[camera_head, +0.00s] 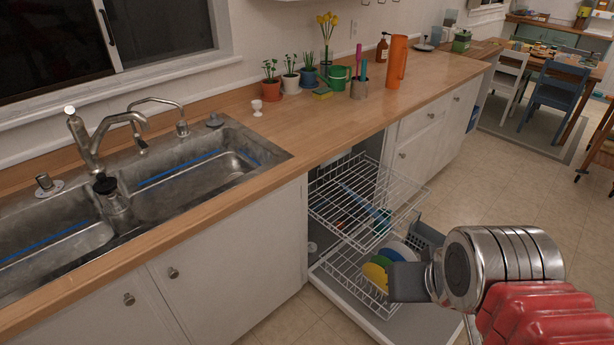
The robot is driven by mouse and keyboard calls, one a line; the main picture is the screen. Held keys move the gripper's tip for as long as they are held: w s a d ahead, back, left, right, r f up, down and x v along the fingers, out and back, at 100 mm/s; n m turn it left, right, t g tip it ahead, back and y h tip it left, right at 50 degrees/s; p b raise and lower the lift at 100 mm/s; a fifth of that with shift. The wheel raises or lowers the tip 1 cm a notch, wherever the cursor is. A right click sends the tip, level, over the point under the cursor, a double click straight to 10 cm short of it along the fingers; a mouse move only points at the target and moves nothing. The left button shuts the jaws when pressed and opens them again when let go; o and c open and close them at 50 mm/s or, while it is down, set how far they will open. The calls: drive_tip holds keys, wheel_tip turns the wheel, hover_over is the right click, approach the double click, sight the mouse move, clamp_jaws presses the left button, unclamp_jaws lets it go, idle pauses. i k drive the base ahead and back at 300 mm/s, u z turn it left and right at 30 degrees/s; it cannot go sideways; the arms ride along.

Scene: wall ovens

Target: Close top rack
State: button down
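The top rack (372,181) is a white wire rack pulled out of the dishwasher under the wooden counter. A blue item and a few small items lie in or show through it. My gripper (402,282) is at the lower right, in front of the lower rack and below the top rack's front edge. It appears apart from the top rack. Its fingers are mostly hidden by their angle, so I cannot tell whether they are open or shut.
The lower rack (343,270) is also out, over the lowered door (352,315), holding yellow, green, blue and white plates (376,276). White cabinets (235,262) flank the dishwasher. The tiled floor (500,190) to the right is clear.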

sight(365, 201)
drive_tip(key=u, duration=0.3)
drive_tip(key=k, duration=0.7)
drive_tip(key=u, duration=0.55)
drive_tip(key=i, duration=1.5)
drive_tip(key=z, duration=0.8)
drive_tip(key=i, duration=0.5)
drive_tip(key=z, duration=0.35)
